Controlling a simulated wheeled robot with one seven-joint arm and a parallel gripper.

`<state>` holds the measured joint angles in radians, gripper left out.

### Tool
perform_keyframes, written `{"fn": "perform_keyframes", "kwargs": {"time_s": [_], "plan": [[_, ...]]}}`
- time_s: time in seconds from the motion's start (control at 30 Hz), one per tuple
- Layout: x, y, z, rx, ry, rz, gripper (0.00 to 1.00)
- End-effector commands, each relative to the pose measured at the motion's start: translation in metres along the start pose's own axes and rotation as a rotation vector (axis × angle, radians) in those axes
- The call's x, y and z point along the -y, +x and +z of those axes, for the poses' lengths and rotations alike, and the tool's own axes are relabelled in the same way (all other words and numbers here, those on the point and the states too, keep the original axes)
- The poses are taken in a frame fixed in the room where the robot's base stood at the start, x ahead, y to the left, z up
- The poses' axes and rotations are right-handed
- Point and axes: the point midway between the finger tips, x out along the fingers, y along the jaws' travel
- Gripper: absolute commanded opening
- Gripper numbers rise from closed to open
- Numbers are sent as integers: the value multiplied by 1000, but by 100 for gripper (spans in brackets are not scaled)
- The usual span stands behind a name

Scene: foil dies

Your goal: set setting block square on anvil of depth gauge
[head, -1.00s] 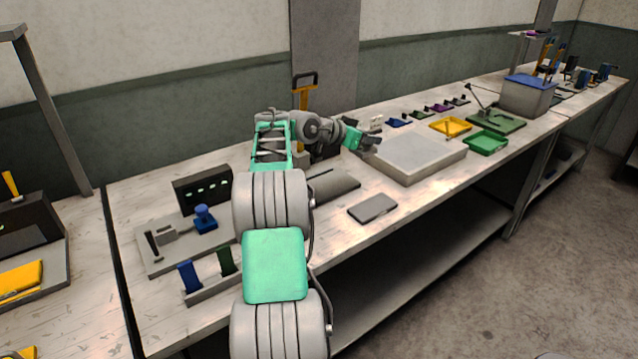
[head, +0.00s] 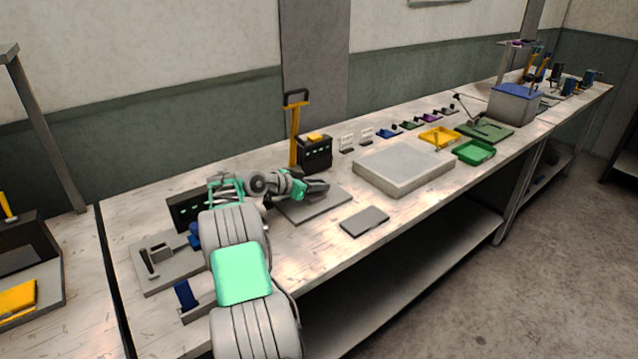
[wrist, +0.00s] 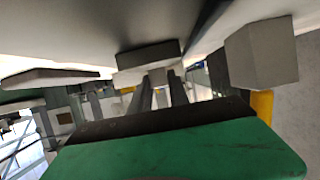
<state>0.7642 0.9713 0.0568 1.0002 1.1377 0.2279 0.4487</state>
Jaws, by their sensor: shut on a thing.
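My gripper (head: 316,186) is low over a flat grey plate (head: 325,206) near the middle of the bench. In the wrist view its green body (wrist: 180,152) fills the bottom, and its fingers (wrist: 160,90) are shut on a small grey block, which I take as the setting block (wrist: 148,55). In the head view the block is hard to tell from the dark fingertips. Just behind the plate stands a black unit (head: 314,155) with a yellow upright and handle (head: 295,125), possibly the depth gauge. Its anvil is not clearly visible, and I cannot tell whether the block touches anything.
A thick grey slab (head: 403,168) lies to the right, with a dark flat plate (head: 365,221) in front. Yellow (head: 439,138) and green (head: 474,152) trays stand farther right. A black panel (head: 183,211) and a grey fixture (head: 160,255) are on the left, partly behind my arm.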

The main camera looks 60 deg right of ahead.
Motion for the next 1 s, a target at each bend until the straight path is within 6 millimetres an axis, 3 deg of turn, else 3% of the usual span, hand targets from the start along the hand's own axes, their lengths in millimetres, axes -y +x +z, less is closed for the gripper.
{"fn": "perform_keyframes", "kwargs": {"time_s": [0.23,0.27,0.5,0.8,1.0], "plan": [[0,1,2,-2,2,-1,0],[0,1,2,0,0,-1,24],[0,0,1,0,0,-1,43],[0,-2,-4,0,0,-1,43],[2,-40,0,-2,0,-6,43]]}}
